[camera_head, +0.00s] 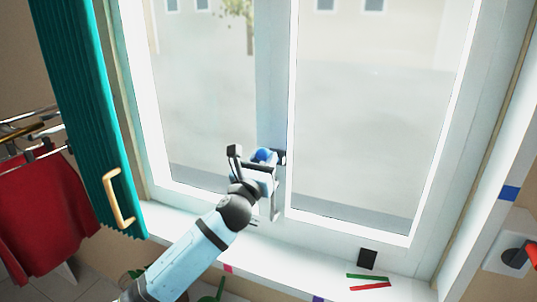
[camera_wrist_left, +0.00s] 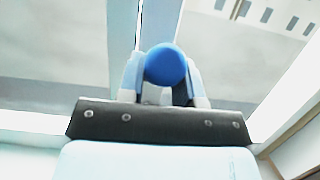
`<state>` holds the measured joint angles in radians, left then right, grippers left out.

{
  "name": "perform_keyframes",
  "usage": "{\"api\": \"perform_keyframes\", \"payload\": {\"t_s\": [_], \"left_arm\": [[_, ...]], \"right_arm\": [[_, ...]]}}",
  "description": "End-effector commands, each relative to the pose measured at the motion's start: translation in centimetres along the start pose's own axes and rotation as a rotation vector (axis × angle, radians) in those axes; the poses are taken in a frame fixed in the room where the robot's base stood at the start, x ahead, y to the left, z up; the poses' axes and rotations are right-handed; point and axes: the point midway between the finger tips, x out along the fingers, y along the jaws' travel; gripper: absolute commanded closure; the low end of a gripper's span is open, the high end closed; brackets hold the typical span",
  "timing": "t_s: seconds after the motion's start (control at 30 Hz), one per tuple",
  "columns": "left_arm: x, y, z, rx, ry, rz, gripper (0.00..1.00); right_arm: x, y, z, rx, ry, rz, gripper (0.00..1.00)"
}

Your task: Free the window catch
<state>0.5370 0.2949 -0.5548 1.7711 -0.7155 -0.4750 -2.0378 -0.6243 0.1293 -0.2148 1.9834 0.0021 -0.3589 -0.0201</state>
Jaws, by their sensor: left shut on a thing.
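The window (camera_head: 273,110) has two panes with a pale upright frame bar between them. A round blue knob (camera_head: 263,155), apparently part of the window catch, sits in front of this bar. My left gripper (camera_head: 258,161) is at the bar, shut on the blue knob. In the left wrist view the blue knob (camera_wrist_left: 166,66) shows between the two fingers of my left gripper (camera_wrist_left: 166,88). A pale upright piece (camera_head: 276,203) shows just below the gripper; I cannot tell if it belongs to the catch. The rest of the catch is hidden. My right gripper is not in view.
A teal shutter or door (camera_head: 85,110) with a tan handle (camera_head: 118,198) stands at the left. Red clothing (camera_head: 45,215) hangs on a rail beyond it. The sill (camera_head: 300,262) holds a black block (camera_head: 367,259) and green (camera_head: 367,276) and red strips (camera_head: 370,286).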

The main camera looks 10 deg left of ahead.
Motion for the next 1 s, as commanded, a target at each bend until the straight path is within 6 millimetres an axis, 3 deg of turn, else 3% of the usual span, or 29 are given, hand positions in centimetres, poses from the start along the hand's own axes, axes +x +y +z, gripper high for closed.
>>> {"api": "perform_keyframes", "payload": {"t_s": [0.13,1.0], "left_arm": [[-0.6,0.11,-0.82,0.0,0.004,0.002,0.75],[-0.95,0.16,-1.38,0.002,0.004,0.003,0.75]], "right_arm": [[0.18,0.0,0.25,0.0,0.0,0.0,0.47],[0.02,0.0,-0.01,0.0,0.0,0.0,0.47]]}}
